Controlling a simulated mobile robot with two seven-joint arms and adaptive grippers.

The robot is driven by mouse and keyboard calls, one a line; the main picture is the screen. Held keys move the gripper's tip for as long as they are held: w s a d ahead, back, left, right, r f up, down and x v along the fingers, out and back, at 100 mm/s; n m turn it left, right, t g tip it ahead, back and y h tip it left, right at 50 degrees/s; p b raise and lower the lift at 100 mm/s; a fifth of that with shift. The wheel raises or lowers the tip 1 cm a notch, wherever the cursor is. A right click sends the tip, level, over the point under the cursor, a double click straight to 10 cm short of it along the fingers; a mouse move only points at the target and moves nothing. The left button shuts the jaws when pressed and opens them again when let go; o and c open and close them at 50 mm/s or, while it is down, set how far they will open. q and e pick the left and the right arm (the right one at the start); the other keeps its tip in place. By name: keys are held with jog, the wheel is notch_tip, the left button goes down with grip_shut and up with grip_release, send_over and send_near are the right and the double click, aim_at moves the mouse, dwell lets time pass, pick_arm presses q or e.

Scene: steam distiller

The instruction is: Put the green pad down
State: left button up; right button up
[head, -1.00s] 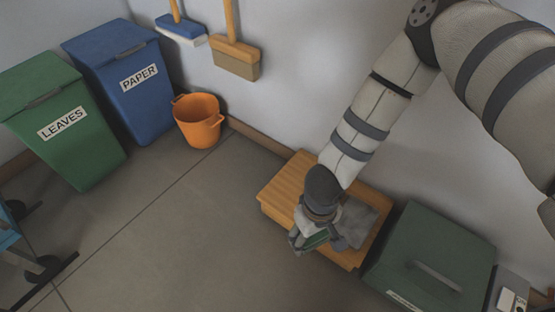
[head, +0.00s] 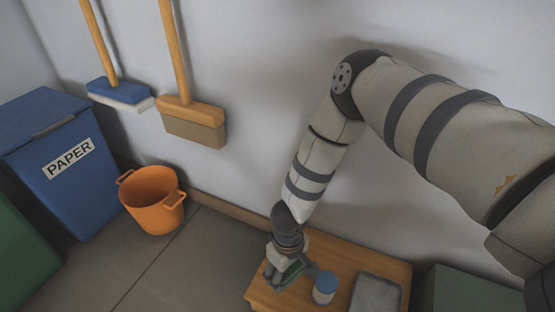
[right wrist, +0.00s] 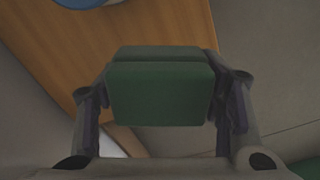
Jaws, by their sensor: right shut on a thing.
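The green pad (right wrist: 160,92) is a thick dark green block between the two fingers of my right gripper (head: 287,274), seen closely in the right wrist view. The gripper is shut on it. In the head view only a sliver of the pad (head: 293,271) shows beside the fingers. The gripper points down at the left part of a small wooden table (head: 343,260). The wooden top also shows beyond the pad in the right wrist view (right wrist: 180,27). I cannot tell whether the pad touches it. My left gripper is not in view.
A blue-lidded jar (head: 325,288) and a grey tray (head: 377,294) are on the table, right of the gripper. An orange bucket (head: 153,200) and a blue PAPER bin (head: 62,160) stand left. A broom (head: 195,122) is at the wall.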

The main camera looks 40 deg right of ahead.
jog(key=shift+w+d+f+b, duration=0.25)
jog(key=shift+w+f+b, duration=0.15)
jog(key=shift+w+f, duration=0.5)
jog(key=f, duration=0.1)
jog(key=f+b, duration=0.1)
jog(key=f, duration=0.1)
jog(key=shift+w+d+f, duration=0.15)
jog(key=shift+w+f, duration=0.1)
jog(key=shift+f, duration=0.1)
jog(key=shift+b, duration=0.3)
jog(key=shift+f, duration=0.2)
jog(key=o, duration=1.2)
jog(key=shift+r, duration=0.1)
